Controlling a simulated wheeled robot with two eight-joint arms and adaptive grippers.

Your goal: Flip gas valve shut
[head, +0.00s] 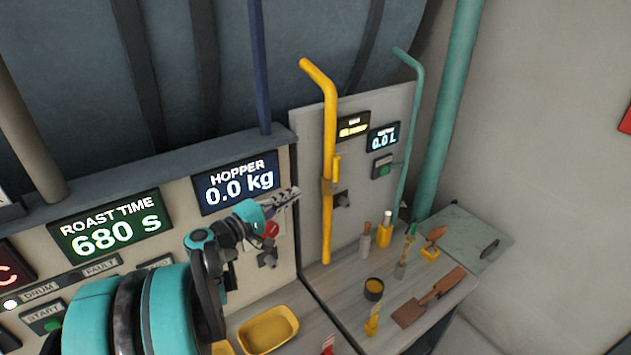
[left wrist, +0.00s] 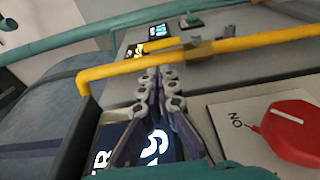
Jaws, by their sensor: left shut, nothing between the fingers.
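A yellow gas pipe (head: 329,110) runs down the grey panel beside the hopper display. A short yellow lever (head: 337,167) sits on it at a brownish valve body (head: 327,187) and points up along the pipe. In the left wrist view the pipe (left wrist: 255,41) crosses beyond the fingers, with the valve body (left wrist: 197,47) on it. My left gripper (head: 293,194) is shut and empty, its fingertips left of the valve and apart from it in the head view. The fingers also show in the left wrist view (left wrist: 158,78). My right gripper is not in view.
A red knob (left wrist: 292,130) on a plate lies close beside my left fingers; it is partly hidden in the head view (head: 271,230). The hopper display (head: 237,184) is behind the gripper. Several tools and a dark cup (head: 374,289) stand on the counter below.

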